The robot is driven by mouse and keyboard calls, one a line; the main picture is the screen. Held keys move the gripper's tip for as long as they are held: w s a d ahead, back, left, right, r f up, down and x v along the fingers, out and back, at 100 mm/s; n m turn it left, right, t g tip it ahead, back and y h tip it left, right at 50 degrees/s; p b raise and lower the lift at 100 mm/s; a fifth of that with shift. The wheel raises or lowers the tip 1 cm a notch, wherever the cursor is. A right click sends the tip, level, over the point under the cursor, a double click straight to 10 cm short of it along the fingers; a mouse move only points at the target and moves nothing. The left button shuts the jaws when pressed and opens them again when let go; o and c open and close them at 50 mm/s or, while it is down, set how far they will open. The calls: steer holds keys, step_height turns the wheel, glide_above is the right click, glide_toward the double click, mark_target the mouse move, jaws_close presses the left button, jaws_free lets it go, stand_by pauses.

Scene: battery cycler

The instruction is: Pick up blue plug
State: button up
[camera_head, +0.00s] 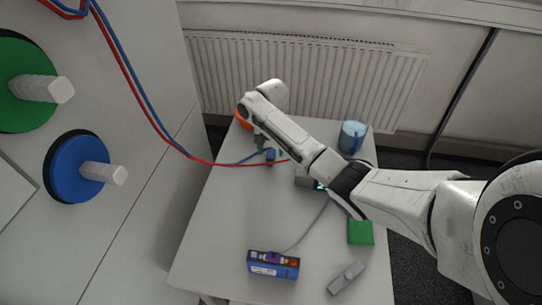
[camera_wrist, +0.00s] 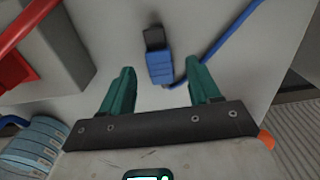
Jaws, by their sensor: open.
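The blue plug (camera_wrist: 160,66) lies on the pale table, with a dark end piece and a blue cable running off to the upper right in the wrist view. In the head view the blue plug (camera_head: 270,155) is small, at the end of the blue cable near the table's far part. My gripper (camera_wrist: 162,80) has two green fingers, spread apart and empty. The plug shows between and slightly beyond the fingertips, apart from both. In the head view my gripper (camera_head: 262,144) is just above and left of the plug, partly hidden by the arm.
A red plug (camera_wrist: 14,72) and grey block (camera_wrist: 50,55) are left in the wrist view. On the table (camera_head: 225,235) are a blue battery box (camera_head: 272,266), a grey tool (camera_head: 346,278), a green block (camera_head: 360,232) and a blue roll (camera_head: 352,137). The left front table is clear.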

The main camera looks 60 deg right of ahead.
steer(key=shift+f, duration=1.1)
steer(key=c, duration=1.1)
steer(key=shift+r, duration=0.15)
steer(key=shift+r, duration=0.55)
steer(key=shift+s+a+r+p, duration=1.15)
steer(key=shift+s+r+p, duration=0.3)
steer(key=shift+s+r, duration=0.55)
steer(key=shift+s+a+r+p, duration=1.15)
steer(key=shift+s+r+p, duration=0.25)
steer(key=shift+s+r, duration=0.55)
steer(key=shift+s+a+r+p, duration=1.15)
steer(key=shift+s+r+p, duration=0.3)
steer(key=shift+s+r, duration=0.55)
steer(key=shift+f, duration=0.15)
